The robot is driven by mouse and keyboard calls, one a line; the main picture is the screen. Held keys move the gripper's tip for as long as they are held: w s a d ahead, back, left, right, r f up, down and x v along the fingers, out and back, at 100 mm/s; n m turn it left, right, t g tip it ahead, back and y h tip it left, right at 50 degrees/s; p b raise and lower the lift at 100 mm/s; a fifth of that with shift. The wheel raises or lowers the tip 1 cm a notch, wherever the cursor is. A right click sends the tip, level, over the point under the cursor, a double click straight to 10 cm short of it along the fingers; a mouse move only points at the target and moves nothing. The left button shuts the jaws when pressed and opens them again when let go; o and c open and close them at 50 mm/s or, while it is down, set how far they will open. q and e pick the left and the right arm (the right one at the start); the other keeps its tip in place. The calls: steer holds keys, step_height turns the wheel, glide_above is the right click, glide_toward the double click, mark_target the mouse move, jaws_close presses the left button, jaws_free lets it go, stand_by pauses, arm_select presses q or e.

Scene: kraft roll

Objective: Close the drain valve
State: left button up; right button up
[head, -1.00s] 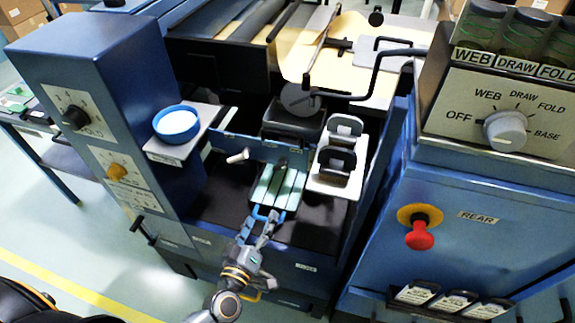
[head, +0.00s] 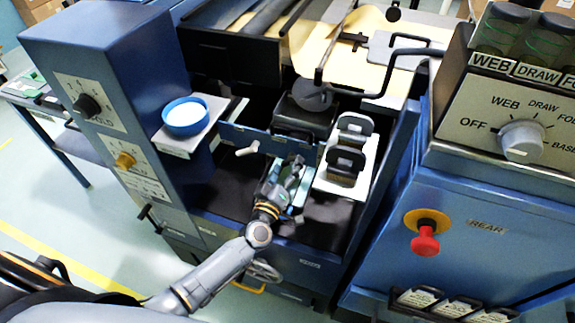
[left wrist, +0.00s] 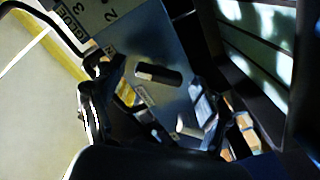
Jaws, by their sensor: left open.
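No part carries a label I can read as the drain valve. A pale lever handle (head: 247,148) sticks out from the blue rail inside the machine, left of my left gripper (head: 291,174). My left gripper is open over the middle of the dark bay and covers the slatted tray there. I cannot tell whether the fingers touch anything. My right gripper is not in view.
A blue-rimmed white bowl (head: 186,116) stands on the left shelf. A white holder with black clips (head: 346,160) stands close right of my gripper. A red button (head: 425,242) is at right.

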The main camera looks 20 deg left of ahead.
arm_select(q)
steer(key=shift+w, duration=0.35)
steer(key=c, duration=0.9)
steer(key=shift+c, duration=1.3)
